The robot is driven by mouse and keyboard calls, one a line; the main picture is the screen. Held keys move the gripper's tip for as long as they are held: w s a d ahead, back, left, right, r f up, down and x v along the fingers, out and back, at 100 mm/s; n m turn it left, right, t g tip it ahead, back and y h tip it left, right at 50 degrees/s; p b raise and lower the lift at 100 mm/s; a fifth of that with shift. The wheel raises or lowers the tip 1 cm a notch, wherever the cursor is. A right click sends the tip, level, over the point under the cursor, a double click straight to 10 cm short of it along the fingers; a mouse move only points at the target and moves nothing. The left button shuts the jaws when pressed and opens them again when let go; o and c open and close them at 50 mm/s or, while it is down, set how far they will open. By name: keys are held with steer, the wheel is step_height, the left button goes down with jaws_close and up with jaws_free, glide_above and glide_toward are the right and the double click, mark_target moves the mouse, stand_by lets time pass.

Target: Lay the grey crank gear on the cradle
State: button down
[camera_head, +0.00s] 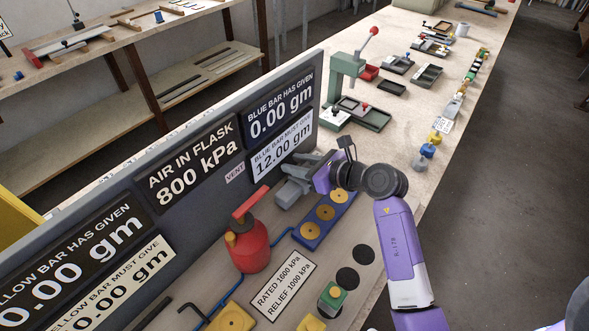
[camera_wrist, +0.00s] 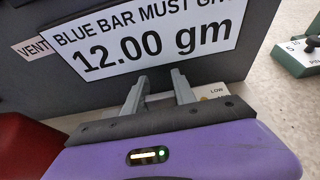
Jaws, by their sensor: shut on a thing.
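My gripper (camera_head: 300,178) is by the front of the sign panel, below the blue bar signs, with its purple body to the right. Its two grey fingers also show in the wrist view (camera_wrist: 158,82), a gap between them. It is shut on a grey piece (camera_head: 288,193), taken as the grey crank gear. In the head view this piece merges with the grey fingers, so its outline is unclear. In the wrist view the held piece is not clearly seen. I cannot pick out the cradle for certain in either view.
A blue block with brass discs (camera_head: 325,212) lies just below my gripper. A red flask (camera_head: 249,248) stands to the left. The sign panel (camera_head: 190,205) rises close behind. A green press (camera_head: 347,82) and several trays stand farther along the bench. A green-topped block (camera_head: 332,298) stands nearer.

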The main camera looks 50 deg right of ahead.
steer(key=shift+f, duration=0.8)
steer(key=shift+w+f, duration=0.35)
steer(key=shift+f, duration=0.3)
steer(key=c, duration=1)
jaws_free()
steer(key=shift+f, duration=0.15)
